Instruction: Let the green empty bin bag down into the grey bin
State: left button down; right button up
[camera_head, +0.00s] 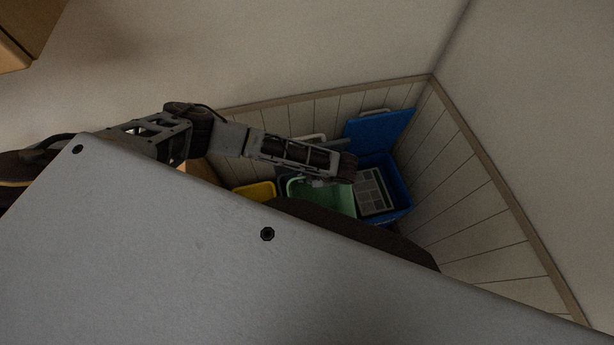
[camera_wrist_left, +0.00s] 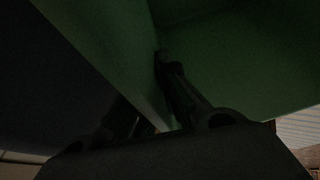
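The green bin bag (camera_head: 335,199) hangs open low among the bins, left of the blue bin. My left arm reaches over it from the left, and the left gripper (camera_head: 318,181) is at the bag's upper left edge. In the left wrist view, the green bag (camera_wrist_left: 240,65) fills much of the picture. One finger is on the inner side of its wall and the other on the outer side, with the wall pinched between them. The grey bin is mostly hidden by the bag and my arm; I cannot tell how deep the bag sits. My right gripper is out of view.
A blue bin (camera_head: 402,196) with its blue lid (camera_head: 379,131) raised stands right of the bag and holds a pale panelled object (camera_head: 372,190). A yellow bin (camera_head: 256,191) stands to the left. Panelled walls (camera_head: 470,200) meet in the corner behind.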

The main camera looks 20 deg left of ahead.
pick_arm(q)
jog(key=shift+s+f, duration=0.1)
jog(key=shift+f, duration=0.1)
jog(key=c, duration=1.6)
grip_release()
jog(key=shift+o, duration=0.2)
jog(key=shift+d+r, duration=0.1)
jog(key=v, duration=1.1)
jog(key=shift+d+r, duration=0.25)
jog(key=shift+r, duration=0.05)
jog(key=shift+s, duration=0.15)
